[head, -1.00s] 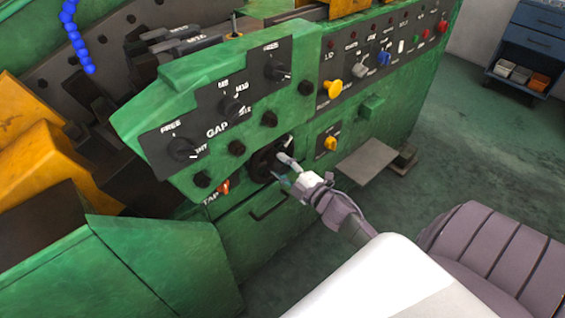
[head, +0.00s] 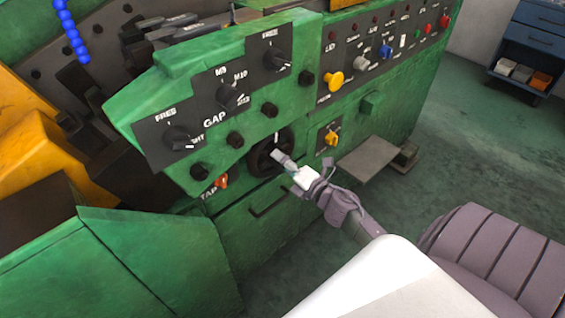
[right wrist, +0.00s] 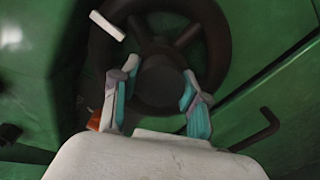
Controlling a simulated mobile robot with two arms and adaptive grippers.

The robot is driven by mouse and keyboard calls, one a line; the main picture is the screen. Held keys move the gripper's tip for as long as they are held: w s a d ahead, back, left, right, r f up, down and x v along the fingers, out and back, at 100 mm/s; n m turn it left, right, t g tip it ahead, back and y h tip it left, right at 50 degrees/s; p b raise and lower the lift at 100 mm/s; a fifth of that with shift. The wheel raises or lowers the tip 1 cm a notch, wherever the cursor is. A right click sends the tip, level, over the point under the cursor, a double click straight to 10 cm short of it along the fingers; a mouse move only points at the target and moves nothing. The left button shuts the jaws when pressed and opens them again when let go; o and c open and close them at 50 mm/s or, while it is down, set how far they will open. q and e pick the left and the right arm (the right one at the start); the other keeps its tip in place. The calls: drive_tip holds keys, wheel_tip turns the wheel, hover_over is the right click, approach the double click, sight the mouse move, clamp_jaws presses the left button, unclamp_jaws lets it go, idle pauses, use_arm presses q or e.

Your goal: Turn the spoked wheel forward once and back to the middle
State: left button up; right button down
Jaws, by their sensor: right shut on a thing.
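The spoked wheel (head: 262,162) is a dark wheel low on the green machine front, below the black GAP panel. In the right wrist view its thick rim, spokes and round hub (right wrist: 160,82) fill the upper middle. A white mark (right wrist: 107,27) shows on its rim at the upper left of that view. My right gripper (head: 281,158) is at the wheel's right side in the head view. In the wrist view its teal-padded fingers (right wrist: 158,98) stand on either side of the hub area, shut on the wheel. The exact contact is partly hidden. My left gripper is out of view.
Several black knobs (head: 236,139) sit just above the wheel. An orange TAP knob (head: 221,181) is close on its left, and a dark handle (head: 269,204) lies below. A yellow knob (head: 332,138) is to the right.

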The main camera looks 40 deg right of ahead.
drive_tip(key=shift+n, duration=0.3)
drive_tip(key=shift+f, duration=0.1)
drive_tip(key=c, duration=0.6)
unclamp_jaws()
drive_tip(key=s, duration=1.2)
drive_tip(key=shift+d, duration=0.4)
